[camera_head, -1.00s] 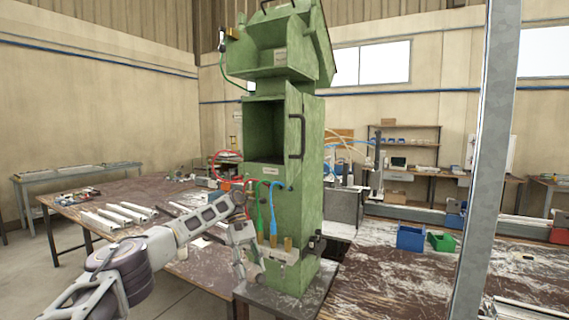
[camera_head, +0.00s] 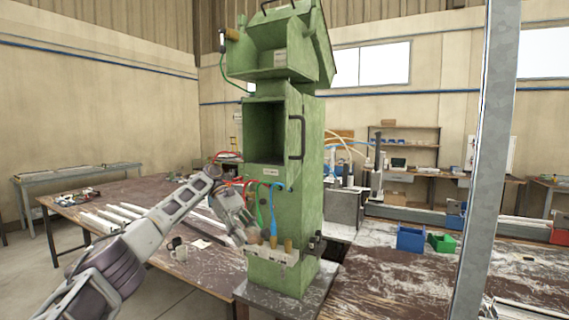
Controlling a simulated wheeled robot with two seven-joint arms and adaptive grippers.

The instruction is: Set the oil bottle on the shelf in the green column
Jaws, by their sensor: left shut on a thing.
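The green column (camera_head: 307,200) stands upright on a dark base plate, with an open shelf compartment (camera_head: 264,133) in its middle. The compartment looks dark, and I see no bottle in it. My left gripper (camera_head: 238,234) is low at the left front of the column, well below the compartment. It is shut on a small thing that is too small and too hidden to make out. I cannot pick out the oil bottle clearly. My right gripper is not in view.
Green and blue hoses (camera_head: 271,208) and brass fittings (camera_head: 287,246) are on the column front near my gripper. A door handle (camera_head: 297,137) is on its right side. A blue bin (camera_head: 411,238) and a green bin (camera_head: 441,242) stand right. A grey post (camera_head: 487,150) rises at right.

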